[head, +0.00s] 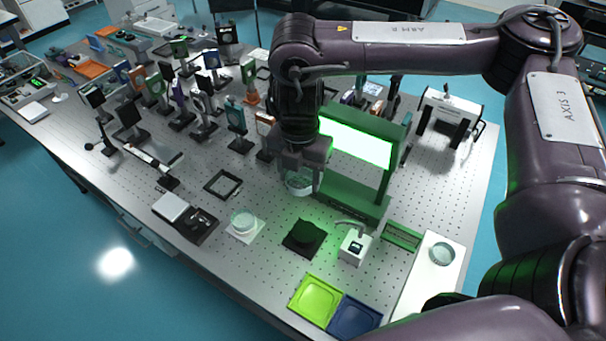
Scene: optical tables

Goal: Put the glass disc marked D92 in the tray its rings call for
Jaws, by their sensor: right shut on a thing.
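My right gripper (301,160) points down and is shut on a clear glass disc (299,184), held in front of the green frame with the bright lit panel (356,143). The jaws hide part of the disc, and no mark or rings can be read on it. A second glass disc (243,221) sits on a white square pad, and a third glass disc (442,254) lies on a white board at the right. I cannot tell which is D92. A lime-green tray (315,299) and a dark blue tray (355,316) lie side by side at the front edge, both empty. My left gripper is out of view.
A black pad with a dark round piece (305,235) and a small white device (355,246) stand between the lit frame and the trays. An empty black square frame (223,184) lies to the left. Many mounted optics (185,105) crowd the back left.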

